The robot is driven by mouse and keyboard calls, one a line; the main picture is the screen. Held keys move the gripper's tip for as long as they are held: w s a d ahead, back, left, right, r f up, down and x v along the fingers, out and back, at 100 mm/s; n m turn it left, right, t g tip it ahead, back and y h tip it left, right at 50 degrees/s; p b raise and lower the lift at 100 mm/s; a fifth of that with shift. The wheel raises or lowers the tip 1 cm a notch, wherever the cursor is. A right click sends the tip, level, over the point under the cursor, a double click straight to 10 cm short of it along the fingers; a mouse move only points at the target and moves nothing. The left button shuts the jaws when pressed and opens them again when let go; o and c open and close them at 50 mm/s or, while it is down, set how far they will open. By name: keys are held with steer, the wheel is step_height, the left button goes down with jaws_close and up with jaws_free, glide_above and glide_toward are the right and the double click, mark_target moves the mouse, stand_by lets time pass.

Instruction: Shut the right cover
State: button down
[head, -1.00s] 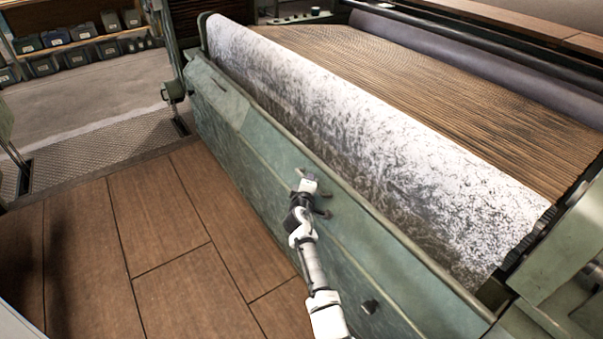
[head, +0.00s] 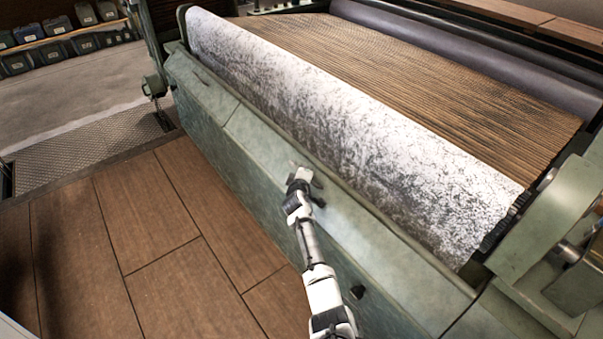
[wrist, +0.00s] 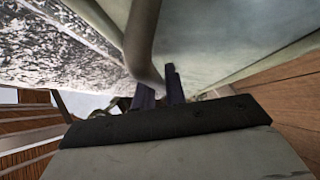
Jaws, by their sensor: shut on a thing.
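The right cover (head: 375,248) is a long pale green panel along the front of the machine, beside the white speckled roller. A seam near its left end parts it from the left cover (head: 203,88). My gripper (head: 306,181) is at the upper middle of the right cover, shut on its handle. In the wrist view my gripper (wrist: 160,92) has two dark fingers at the curved grey handle (wrist: 143,38), with the cover's face (wrist: 215,38) behind them. The handle is mostly hidden in the head view. The cover leans toward the roller; I cannot tell whether it touches its frame.
The speckled roller (head: 330,115) lies just behind the cover, with dark gear teeth (head: 500,225) at its right end. A green side frame (head: 540,225) stands at right. The wooden floor (head: 150,235) in front is clear. Shelves with bins (head: 60,45) stand far left.

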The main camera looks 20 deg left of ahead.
steer(key=shift+w+r, duration=0.1)
steer(key=shift+r, duration=0.05)
steer(key=c, duration=1.5)
jaws_free()
steer(key=shift+o, duration=0.2)
steer(key=p+v, duration=0.1)
steer(key=v, duration=1.2)
steer(key=shift+s, duration=0.4)
steer(key=shift+d, duration=0.1)
